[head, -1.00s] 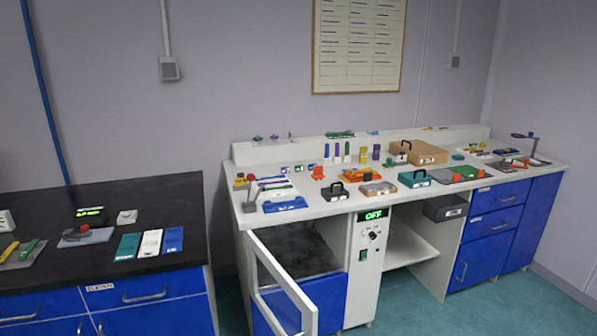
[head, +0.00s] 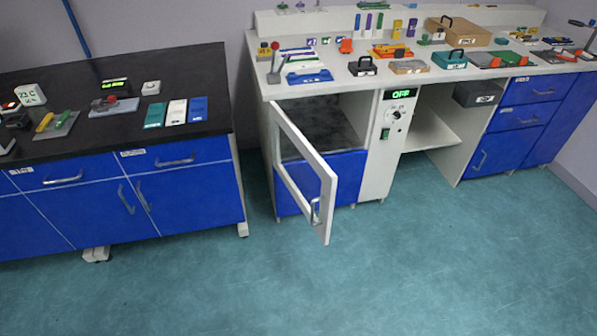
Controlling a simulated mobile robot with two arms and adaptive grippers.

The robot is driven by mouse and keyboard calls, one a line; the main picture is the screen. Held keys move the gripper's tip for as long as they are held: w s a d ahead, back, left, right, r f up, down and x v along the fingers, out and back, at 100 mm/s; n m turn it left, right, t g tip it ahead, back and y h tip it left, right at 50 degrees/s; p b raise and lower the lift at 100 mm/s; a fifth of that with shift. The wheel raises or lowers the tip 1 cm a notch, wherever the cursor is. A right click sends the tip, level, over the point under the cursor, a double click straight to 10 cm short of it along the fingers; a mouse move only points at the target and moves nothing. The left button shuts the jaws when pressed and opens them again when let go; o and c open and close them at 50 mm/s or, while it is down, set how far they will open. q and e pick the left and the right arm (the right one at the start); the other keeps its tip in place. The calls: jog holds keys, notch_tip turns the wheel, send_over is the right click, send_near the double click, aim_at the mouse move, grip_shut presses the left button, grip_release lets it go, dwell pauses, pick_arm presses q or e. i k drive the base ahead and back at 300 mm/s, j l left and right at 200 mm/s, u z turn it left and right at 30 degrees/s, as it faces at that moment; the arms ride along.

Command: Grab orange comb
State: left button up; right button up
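I cannot clearly make out an orange comb at this size. On the white bench (head: 300,92) in the head view, a small orange-red piece (head: 345,46) stands toward the left part. A flat orange and yellow item (head: 389,50) lies right of it, behind a grey-brown box. More orange pieces (head: 513,58) lie on the right part of the bench. Neither of my grippers shows in the head view.
A cabinet door (head: 312,185) under the white bench stands open into the room. A dark-topped bench (head: 215,82) with blue drawers stands at left, separated by a gap. The teal floor (head: 400,260) in front is clear.

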aim_at(400, 52)
jog(key=i+l, duration=0.1)
jog(key=l, duration=0.3)
jog(key=i+l, duration=0.1)
jog(key=l, duration=0.35)
jog(key=i+l+u, duration=0.3)
jog(key=l+u, duration=0.2)
jog(key=l, duration=0.95)
jog(key=l+u, duration=0.5)
jog(key=l, duration=0.95)
